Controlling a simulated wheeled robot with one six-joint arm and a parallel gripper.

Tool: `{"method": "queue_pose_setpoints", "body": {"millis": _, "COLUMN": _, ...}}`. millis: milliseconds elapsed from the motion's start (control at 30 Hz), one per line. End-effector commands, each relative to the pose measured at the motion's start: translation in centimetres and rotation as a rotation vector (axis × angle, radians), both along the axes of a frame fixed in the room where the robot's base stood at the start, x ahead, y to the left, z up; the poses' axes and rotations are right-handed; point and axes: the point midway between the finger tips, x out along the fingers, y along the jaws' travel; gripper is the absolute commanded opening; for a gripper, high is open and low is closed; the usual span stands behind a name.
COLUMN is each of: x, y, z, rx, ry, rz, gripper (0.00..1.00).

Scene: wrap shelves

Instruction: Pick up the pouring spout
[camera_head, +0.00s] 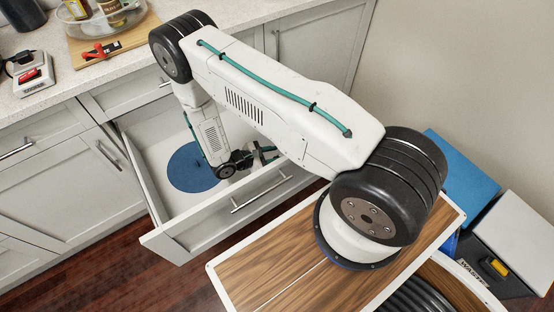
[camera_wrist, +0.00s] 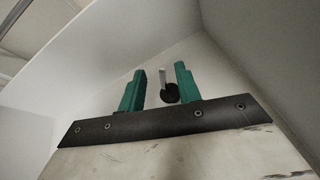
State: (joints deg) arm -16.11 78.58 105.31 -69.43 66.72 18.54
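The pouring spout (camera_wrist: 168,92), a black round stopper with a thin grey metal tube, shows in the wrist view between and beyond my fingers. It seems to lie on the pale drawer floor, and I see a gap on either side of it. My gripper (camera_wrist: 160,69) has two teal fingers, spread apart and empty. In the head view my gripper (camera_head: 264,153) reaches down into the open drawer (camera_head: 152,195), near its right part. The spout cannot be made out in the head view; my arm and gripper cover much of that area.
A blue round disc (camera_head: 187,170) lies in the drawer. The drawer front with its handle (camera_head: 260,195) stands on the near side. A waste bin (camera_head: 497,264) stands at right.

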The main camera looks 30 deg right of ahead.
Motion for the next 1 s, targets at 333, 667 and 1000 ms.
{"method": "queue_pose_setpoints", "body": {"millis": 333, "x": -0.6, "y": -3.6, "z": -2.0, "rx": 0.000, "ry": 0.002, "rz": -0.002, "gripper": 0.33}}
{"method": "queue_pose_setpoints", "body": {"millis": 667, "x": -0.6, "y": -3.6, "z": -2.0, "rx": -0.001, "ry": 0.001, "rz": -0.001, "gripper": 0.00}}
{"method": "queue_pose_setpoints", "body": {"millis": 1000, "x": -0.6, "y": -3.6, "z": -2.0, "rx": -0.001, "ry": 0.001, "rz": -0.001, "gripper": 0.00}}
